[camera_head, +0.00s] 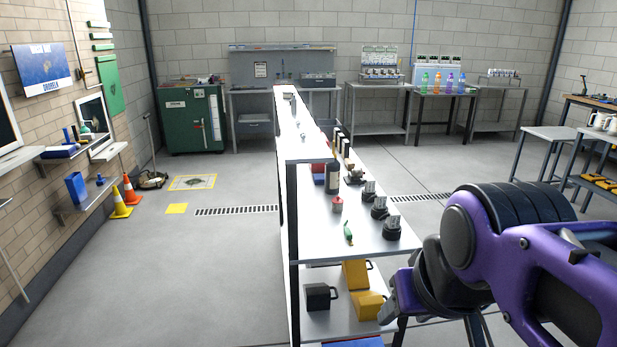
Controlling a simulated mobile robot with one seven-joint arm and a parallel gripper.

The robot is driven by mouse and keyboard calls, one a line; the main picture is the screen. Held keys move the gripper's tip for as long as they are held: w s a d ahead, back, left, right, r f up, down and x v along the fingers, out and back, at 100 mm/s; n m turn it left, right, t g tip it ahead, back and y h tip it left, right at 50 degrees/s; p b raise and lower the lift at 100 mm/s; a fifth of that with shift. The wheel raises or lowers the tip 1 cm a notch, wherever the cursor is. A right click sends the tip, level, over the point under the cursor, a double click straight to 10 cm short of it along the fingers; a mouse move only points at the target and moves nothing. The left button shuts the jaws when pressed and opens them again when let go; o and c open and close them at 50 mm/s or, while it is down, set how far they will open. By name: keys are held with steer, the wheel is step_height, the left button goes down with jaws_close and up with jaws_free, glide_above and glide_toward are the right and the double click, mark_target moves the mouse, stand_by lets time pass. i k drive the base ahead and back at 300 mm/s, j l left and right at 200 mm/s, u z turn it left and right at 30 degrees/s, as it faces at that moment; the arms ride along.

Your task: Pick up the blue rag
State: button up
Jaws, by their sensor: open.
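I cannot make out a blue rag for certain in the head view. A flat blue patch (352,342) shows at the bottom edge of the picture, under the lower shelf of the central rack, and is mostly cut off. I cannot tell whether it is cloth. My purple and black arm fills the lower right and hides part of the floor there. I cannot make out my gripper's fingertips in this view.
The central rack's shelf (370,232) holds a green item (348,233), a dark bottle (332,177) and small dark devices. Yellow bins (369,305) and a black bin (319,297) sit below. Cones (131,190) stand at left. The left floor (215,270) is clear.

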mark_target(318, 179)
steer(key=i+l+z, duration=0.2)
steer(key=l+z, duration=0.25)
steer(key=i+l+z, duration=0.25)
steer(key=l+z, duration=0.15)
steer(key=l, duration=0.15)
steer(key=i+l+z, duration=0.65)
steer(key=z, duration=0.2)
steer(key=i+l, duration=0.15)
steer(key=i, duration=0.35)
steer(key=i+l+z, duration=0.1)
steer(key=i, duration=0.45)
steer(key=i+u, duration=0.8)
steer(key=u, duration=0.15)
steer(key=i+u, duration=1.35)
steer(key=i+l+u, duration=0.1)
steer(key=u, duration=0.4)
steer(key=i+l, duration=0.05)
steer(key=i, duration=0.05)
